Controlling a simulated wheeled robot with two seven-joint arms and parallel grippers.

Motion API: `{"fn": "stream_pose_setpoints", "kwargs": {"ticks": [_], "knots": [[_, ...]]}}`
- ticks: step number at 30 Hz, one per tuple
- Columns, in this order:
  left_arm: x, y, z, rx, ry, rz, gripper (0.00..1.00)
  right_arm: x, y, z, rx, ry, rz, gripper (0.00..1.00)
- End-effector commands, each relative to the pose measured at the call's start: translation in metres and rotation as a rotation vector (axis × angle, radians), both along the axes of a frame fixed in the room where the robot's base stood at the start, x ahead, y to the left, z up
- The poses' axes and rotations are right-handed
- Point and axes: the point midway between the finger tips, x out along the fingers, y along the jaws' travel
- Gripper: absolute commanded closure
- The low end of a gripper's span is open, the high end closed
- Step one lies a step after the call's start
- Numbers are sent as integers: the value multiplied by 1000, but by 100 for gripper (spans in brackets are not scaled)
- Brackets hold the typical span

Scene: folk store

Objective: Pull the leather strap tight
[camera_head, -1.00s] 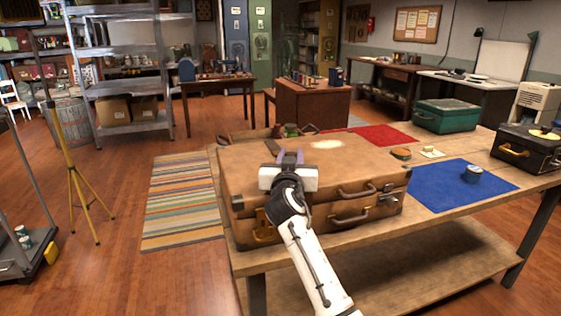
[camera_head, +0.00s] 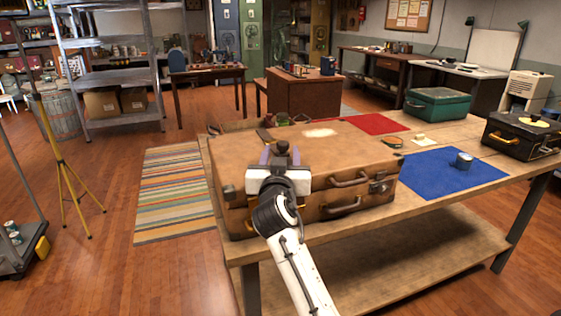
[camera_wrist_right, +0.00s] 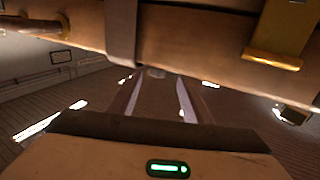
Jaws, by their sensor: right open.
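A closed brown leather suitcase (camera_head: 340,160) lies flat on a wooden workbench. A dark brown strap piece (camera_head: 265,135) shows on its lid near the far edge. In the right wrist view a brown strap (camera_wrist_right: 122,30) hangs across the suitcase's side, with a brass latch (camera_wrist_right: 275,50) to its right. My right gripper (camera_head: 280,157) is at the suitcase's front left; its fingers are open. A small dark piece shows between the fingers in the head view; I cannot tell what it is. In the wrist view the fingers (camera_wrist_right: 160,80) are beside the strap, and nothing is clearly held. My left gripper is not in view.
The workbench (camera_head: 440,210) also bears a red mat (camera_head: 375,123), a blue mat (camera_head: 440,172) with a tin (camera_head: 464,160), a green case (camera_head: 435,104) and a black case (camera_head: 520,137). A yellow tripod (camera_head: 62,160) stands on the floor at left.

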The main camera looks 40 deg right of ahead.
Motion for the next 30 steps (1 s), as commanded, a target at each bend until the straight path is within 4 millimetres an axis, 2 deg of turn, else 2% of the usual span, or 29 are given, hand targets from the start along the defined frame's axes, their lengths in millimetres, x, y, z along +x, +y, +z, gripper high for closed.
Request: {"fn": "stream_pose_setpoints", "kwargs": {"ticks": [3,9,30], "knots": [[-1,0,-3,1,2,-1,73,-16,14,-2,4,0,1,55],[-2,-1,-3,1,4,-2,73,-30,25,0,0,0,0,55],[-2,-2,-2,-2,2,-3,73,-31,26,0,0,0,0,55]]}}
